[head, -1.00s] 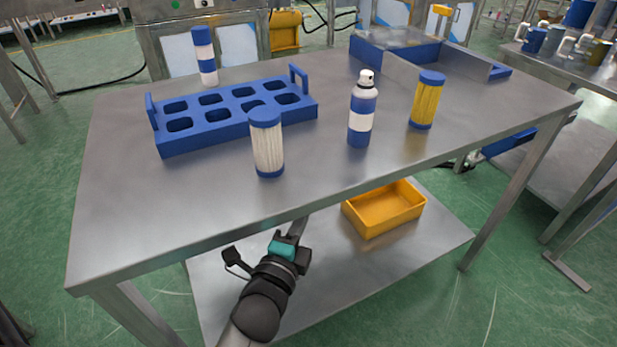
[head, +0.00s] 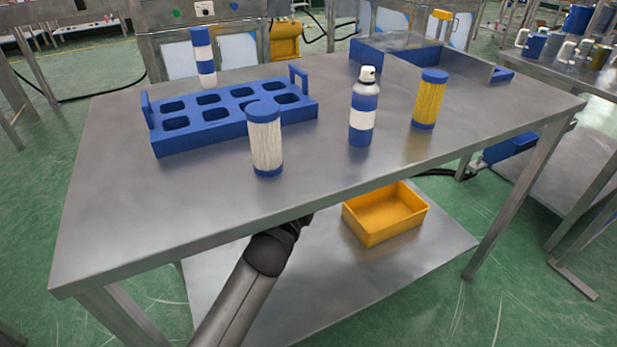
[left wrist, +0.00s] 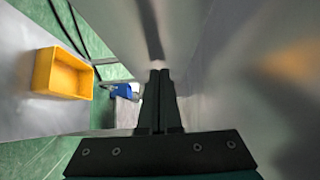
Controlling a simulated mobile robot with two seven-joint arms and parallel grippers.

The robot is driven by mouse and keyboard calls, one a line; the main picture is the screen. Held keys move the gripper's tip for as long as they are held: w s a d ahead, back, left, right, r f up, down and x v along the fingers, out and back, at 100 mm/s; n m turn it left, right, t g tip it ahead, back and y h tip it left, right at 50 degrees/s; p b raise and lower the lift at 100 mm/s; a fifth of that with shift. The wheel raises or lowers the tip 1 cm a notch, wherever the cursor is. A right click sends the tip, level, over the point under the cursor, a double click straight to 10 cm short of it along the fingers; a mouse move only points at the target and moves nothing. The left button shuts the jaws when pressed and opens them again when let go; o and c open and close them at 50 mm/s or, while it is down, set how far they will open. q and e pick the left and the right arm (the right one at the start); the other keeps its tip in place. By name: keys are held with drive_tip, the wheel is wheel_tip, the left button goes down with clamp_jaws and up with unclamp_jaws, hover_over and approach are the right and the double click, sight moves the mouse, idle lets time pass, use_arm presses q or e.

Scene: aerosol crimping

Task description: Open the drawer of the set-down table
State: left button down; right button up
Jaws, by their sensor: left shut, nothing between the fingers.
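The steel table (head: 170,205) stands in front of me in the head view. I cannot make out a drawer front or handle under its top. My left arm reaches in from below, and its gripper is hidden beneath the table's front edge in the head view. In the left wrist view my left gripper (left wrist: 158,82) is shut and empty, its fingers pointing along grey metal surfaces. Whether the fingertips touch the metal I cannot tell. My right gripper is not in view.
A blue rack (head: 215,125), a white filter (head: 265,145), a spray can (head: 362,110) and a yellow filter (head: 429,103) stand on the table. A yellow bin (head: 385,215) sits on the lower shelf (head: 330,270), also visible in the left wrist view (left wrist: 62,73).

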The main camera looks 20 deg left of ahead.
use_arm(q)
drive_tip(key=w+a, duration=0.2)
drive_tip(key=a, duration=0.1)
drive_tip(key=w+a, duration=0.3)
drive_tip(key=shift+w+a, duration=0.15)
drive_tip(key=shift+w, duration=0.1)
drive_tip(key=w+a, duration=0.2)
drive_tip(key=a, duration=0.1)
drive_tip(key=shift+w+a+b, duration=0.1)
drive_tip(key=shift+w+b, duration=0.2)
drive_tip(key=shift+w, duration=0.05)
drive_tip(key=shift+w+a, duration=0.3)
drive_tip(key=shift+a, duration=0.1)
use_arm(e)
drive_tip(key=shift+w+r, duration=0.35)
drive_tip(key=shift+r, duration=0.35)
use_arm(q)
drive_tip(key=shift+s+d, duration=0.1)
